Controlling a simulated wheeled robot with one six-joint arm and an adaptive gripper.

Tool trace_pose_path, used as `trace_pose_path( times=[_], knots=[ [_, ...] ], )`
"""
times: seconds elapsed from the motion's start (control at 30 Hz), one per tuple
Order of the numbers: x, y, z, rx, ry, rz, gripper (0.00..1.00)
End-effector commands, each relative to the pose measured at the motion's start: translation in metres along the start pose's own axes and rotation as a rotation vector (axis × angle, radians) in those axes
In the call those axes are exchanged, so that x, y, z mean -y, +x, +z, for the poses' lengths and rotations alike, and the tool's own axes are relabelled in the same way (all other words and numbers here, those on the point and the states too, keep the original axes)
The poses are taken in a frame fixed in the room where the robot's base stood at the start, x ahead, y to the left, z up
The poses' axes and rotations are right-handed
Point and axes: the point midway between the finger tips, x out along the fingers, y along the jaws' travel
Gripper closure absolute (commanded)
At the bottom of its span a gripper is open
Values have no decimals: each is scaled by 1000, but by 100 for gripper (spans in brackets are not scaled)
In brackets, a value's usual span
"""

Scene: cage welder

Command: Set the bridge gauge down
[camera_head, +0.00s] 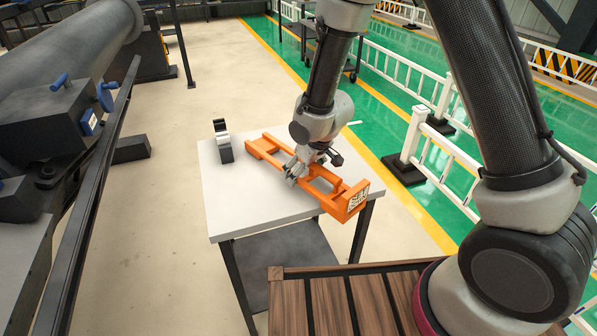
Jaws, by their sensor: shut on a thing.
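The bridge gauge (351,199) is a long orange frame with a printed white label on its near right end. It lies diagonally across the white tabletop (243,208), and its near right end reaches out past the table's right edge. My gripper (291,178) is shut on the middle of the gauge from above. The wrist and the gripper hide part of the gauge's middle. I cannot tell whether the gauge touches the tabletop or hangs just above it.
A small black and silver device (223,142) stands on the table's far left corner. The table's front left area is bare. A wooden slatted surface (330,300) is in front. Large grey machinery (45,115) stands at the left, and white railings (415,130) run along the right.

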Motion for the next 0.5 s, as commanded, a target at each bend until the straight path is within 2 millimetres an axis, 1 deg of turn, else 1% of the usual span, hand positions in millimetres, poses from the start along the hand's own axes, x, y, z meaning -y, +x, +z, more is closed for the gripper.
trace_pose_path(
  times=[0.07,0.4,0.43,0.5],
  knots=[
    [-1,4,2,-2,-1,-1,69],
    [-1,6,2,-2,-1,-1,69],
    [-1,6,2,-1,-1,-1,15],
    [-1,6,2,-1,-1,-1,2]
  ],
)
